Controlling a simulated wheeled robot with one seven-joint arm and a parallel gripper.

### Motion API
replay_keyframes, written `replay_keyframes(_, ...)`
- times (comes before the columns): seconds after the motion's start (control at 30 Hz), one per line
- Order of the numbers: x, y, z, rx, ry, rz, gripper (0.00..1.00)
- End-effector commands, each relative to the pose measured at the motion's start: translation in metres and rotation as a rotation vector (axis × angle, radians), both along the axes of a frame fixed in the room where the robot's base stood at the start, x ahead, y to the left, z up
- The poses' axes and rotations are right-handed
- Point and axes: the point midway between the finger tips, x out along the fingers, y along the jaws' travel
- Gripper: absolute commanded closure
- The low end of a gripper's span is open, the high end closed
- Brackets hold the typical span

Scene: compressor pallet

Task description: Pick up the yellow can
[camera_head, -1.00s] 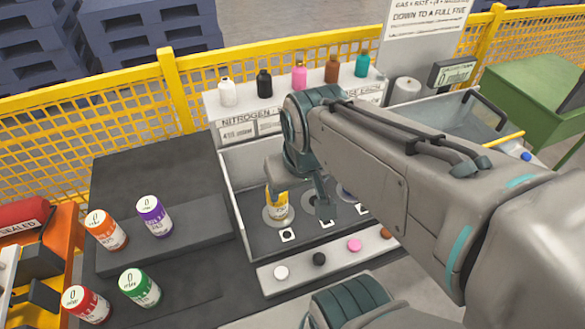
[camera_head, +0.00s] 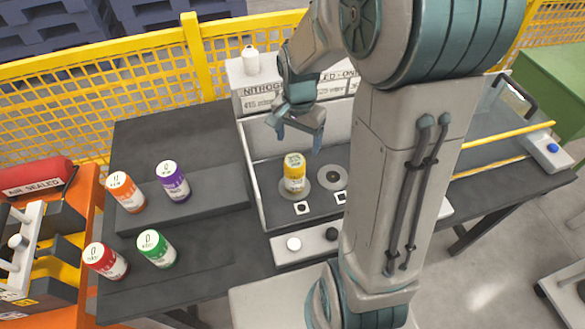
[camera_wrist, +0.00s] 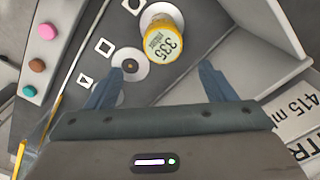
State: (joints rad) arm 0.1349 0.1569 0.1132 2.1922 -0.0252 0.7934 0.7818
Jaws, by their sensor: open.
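Orange (camera_head: 125,192), purple (camera_head: 173,181), red (camera_head: 105,261) and green (camera_head: 156,248) cans stand on the left of the bench. An empty round seat (camera_head: 333,178) lies right of the yellow can. The tray has raised walls, and a yellow fence (camera_head: 150,80) runs behind.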

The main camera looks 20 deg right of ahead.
Motion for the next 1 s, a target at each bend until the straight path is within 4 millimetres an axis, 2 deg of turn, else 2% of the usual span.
replay_keyframes(0.2, -0.001, 0.001, -0.042, 0.001, 0.007, 0.001, 0.23)
replay_keyframes(0.33, -0.001, 0.001, -0.063, 0.001, 0.006, 0.002, 0.23)
replay_keyframes(0.67, -0.001, 0.003, -0.083, 0.001, 0.002, 0.003, 0.23)
replay_keyframes(1.0, -0.002, 0.009, -0.121, 0.001, 0.004, 0.002, 0.23)
